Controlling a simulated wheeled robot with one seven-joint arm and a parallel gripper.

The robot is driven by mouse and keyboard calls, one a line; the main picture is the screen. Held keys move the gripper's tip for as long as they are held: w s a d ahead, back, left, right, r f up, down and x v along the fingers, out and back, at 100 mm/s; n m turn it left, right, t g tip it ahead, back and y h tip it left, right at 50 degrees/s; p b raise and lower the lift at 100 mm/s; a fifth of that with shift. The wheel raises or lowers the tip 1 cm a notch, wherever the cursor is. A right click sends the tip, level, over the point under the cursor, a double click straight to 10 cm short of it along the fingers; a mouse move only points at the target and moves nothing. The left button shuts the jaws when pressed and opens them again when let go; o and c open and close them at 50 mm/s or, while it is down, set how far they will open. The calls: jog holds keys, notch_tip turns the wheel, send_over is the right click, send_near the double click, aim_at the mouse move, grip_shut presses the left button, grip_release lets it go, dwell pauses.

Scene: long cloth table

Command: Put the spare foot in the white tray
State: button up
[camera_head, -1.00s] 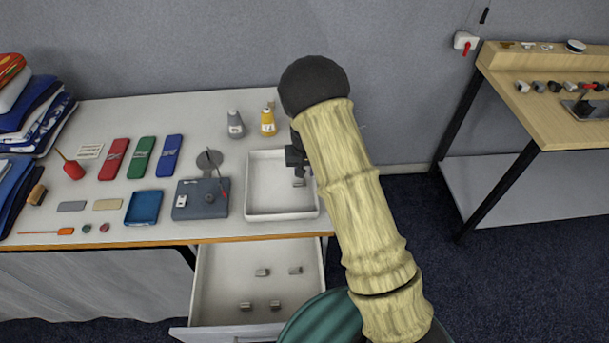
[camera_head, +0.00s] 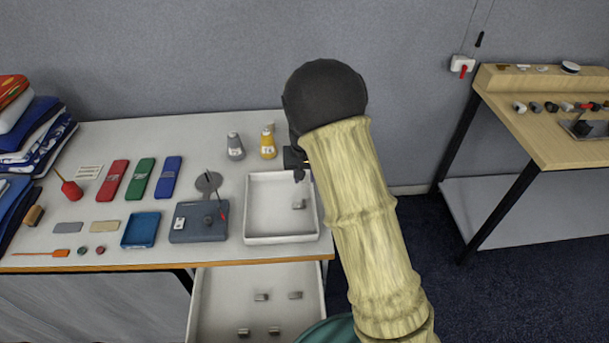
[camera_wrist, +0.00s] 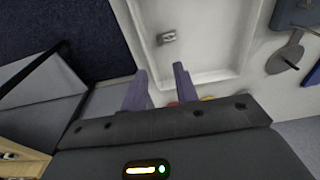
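A small grey metal foot (camera_head: 299,204) lies on the floor of the white tray (camera_head: 249,208), toward its right side. The foot also shows near the top of the wrist view (camera_wrist: 166,37), clear of my fingers. My gripper (camera_head: 298,174) is over the back right part of the tray, apart from the foot. In the wrist view its two fingers (camera_wrist: 160,72) stand apart with nothing between them. My arm hides the tray's back right corner in the head view.
An open drawer (camera_head: 220,300) below the tabletop holds several similar feet (camera_head: 261,297). Left of the tray are a grey-blue box (camera_head: 195,233), a blue tray (camera_head: 140,230) and coloured cases (camera_head: 140,178). Grey (camera_head: 235,147) and yellow (camera_head: 268,145) bottles stand behind.

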jog(key=s+d+r, duration=0.3)
jog(key=s, duration=0.5)
jog(key=s+d+r, duration=0.3)
jog(key=s+d, duration=0.1)
jog(key=s, duration=0.3)
jog(key=s+d+r+t, duration=0.1)
jog(key=s+d+r, duration=0.2)
jog(key=s, duration=0.5)
jog(key=shift+s+d, duration=0.25)
jog(key=shift+s, duration=0.1)
jog(key=shift+d, duration=0.1)
jog(key=shift+w+f, duration=0.1)
